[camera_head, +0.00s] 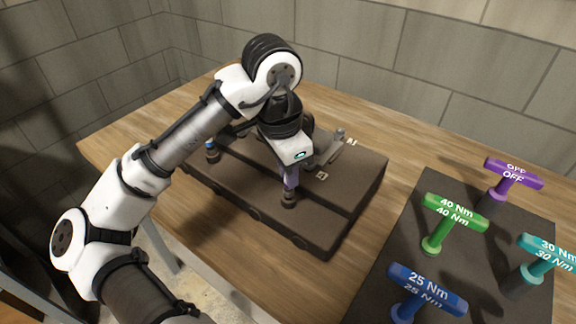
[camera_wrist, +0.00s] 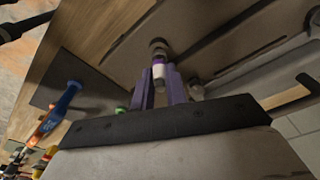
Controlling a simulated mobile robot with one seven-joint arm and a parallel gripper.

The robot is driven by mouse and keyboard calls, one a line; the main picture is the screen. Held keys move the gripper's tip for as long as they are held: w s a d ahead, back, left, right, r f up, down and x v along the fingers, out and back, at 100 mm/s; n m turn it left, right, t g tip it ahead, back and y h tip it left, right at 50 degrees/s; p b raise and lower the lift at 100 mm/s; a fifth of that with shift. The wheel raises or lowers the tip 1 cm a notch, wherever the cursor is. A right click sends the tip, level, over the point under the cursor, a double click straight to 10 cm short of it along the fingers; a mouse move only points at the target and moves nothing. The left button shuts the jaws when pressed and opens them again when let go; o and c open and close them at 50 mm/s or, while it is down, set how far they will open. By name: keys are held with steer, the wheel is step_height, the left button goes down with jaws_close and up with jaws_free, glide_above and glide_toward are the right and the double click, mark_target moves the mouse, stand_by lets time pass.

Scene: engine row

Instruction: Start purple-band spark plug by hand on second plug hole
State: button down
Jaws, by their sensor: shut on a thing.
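My gripper (camera_head: 290,180) has purple fingers and points down at the front face of the dark engine block (camera_head: 240,197). In the wrist view, my gripper (camera_wrist: 166,88) is shut on the purple-band spark plug (camera_wrist: 158,71), whose pale body and purple band show between the fingers. The plug's far end meets a round dark boss (camera_wrist: 158,47) on the block; how deep it sits in the hole is hidden. In the head view that boss (camera_head: 289,199) is right below the fingertips.
A dark mat (camera_head: 385,275) at the right holds T-handled tools: purple OFF (camera_head: 513,173), green 40 Nm (camera_head: 455,210), blue 25 Nm (camera_head: 428,290) and teal 30 Nm (camera_head: 550,252). Bare wooden table (camera_head: 400,165) lies between block and mat. A block wall stands behind.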

steer(key=c, duration=1.3)
jaws_free()
steer(key=shift+r, duration=0.15)
